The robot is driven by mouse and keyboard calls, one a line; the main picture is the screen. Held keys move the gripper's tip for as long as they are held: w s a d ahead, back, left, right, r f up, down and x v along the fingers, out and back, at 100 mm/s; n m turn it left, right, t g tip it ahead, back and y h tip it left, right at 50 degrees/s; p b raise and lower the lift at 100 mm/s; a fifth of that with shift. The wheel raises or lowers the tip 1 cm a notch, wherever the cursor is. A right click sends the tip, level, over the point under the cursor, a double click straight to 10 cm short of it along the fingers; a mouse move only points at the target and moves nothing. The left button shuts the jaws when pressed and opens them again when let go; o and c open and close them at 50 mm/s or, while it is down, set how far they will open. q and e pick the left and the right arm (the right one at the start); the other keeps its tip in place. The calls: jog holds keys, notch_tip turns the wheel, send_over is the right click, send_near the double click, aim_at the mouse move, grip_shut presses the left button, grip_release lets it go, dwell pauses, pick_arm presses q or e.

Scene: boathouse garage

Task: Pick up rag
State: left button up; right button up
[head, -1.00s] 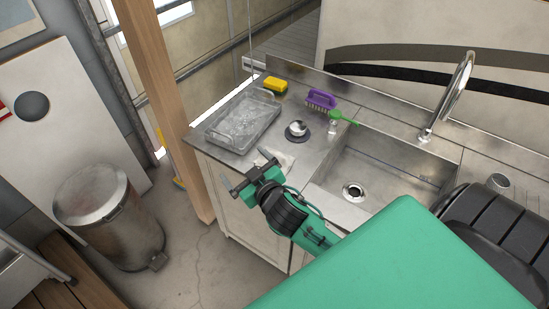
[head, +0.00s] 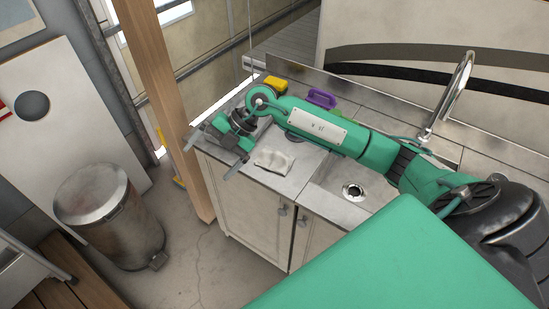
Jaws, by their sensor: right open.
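The rag (head: 273,161) is a crumpled off-white cloth lying on the steel counter near its front edge, left of the sink. It is in full view. My right gripper (head: 207,164) is open and empty, to the left of the rag and apart from it, over the counter's front left corner. Its fingers point down and left in the picture. My left gripper is not in view.
The counter (head: 290,183) holds a sink (head: 375,185) with a tall faucet (head: 458,85), a yellow sponge (head: 276,84) and a purple brush (head: 321,98). My right arm hides the clear tray. A metal bin (head: 110,215) stands on the floor at left, beside a wooden post (head: 160,90).

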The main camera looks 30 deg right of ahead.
jog(key=w+d+m+h, duration=0.2)
jog(key=d+h, duration=0.3)
jog(key=d, duration=0.5)
jog(key=m+g+h+p, duration=0.1)
jog(key=m+h+p, duration=0.15)
jog(key=h, duration=0.25)
send_over(275, 152)
jog(key=f, duration=0.7)
jog(key=shift+s+a, duration=0.2)
jog(key=shift+a, duration=0.05)
jog(key=f+p, duration=0.1)
jog(key=f, duration=0.1)
jog(key=f+p, duration=0.2)
jog(key=shift+w+d+f, duration=0.1)
jog(key=shift+w+d, duration=0.1)
jog(key=shift+f, duration=0.5)
jog(key=c, duration=0.7)
